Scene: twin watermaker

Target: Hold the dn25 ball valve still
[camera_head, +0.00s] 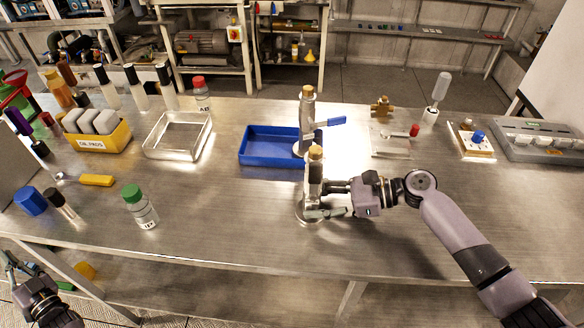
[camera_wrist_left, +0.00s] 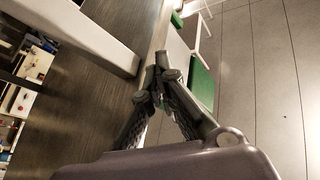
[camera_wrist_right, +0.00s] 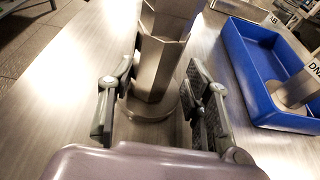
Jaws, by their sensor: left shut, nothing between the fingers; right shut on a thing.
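A metal ball valve (camera_head: 315,168) with a tan cap stands upright on a round base near the table's front middle. My right gripper (camera_head: 320,199) is shut on its body from the right. In the right wrist view its hexagonal metal body (camera_wrist_right: 162,60) rises between the fingers (camera_wrist_right: 160,100). A second upright valve (camera_head: 307,105) with a blue lever stands behind, at the blue tray's right end. In the right wrist view it bears a label starting "DN" (camera_wrist_right: 315,68); I cannot read the size. My left gripper (camera_head: 12,270) is shut and empty, low at the left; its fingertips (camera_wrist_left: 158,75) meet.
The blue tray (camera_head: 262,158) lies just behind the held valve. A clear tray (camera_head: 150,152), a yellow box (camera_head: 100,143) and a green-capped bottle (camera_head: 142,208) are to the left. A small valve fixture (camera_head: 390,145) stands right.

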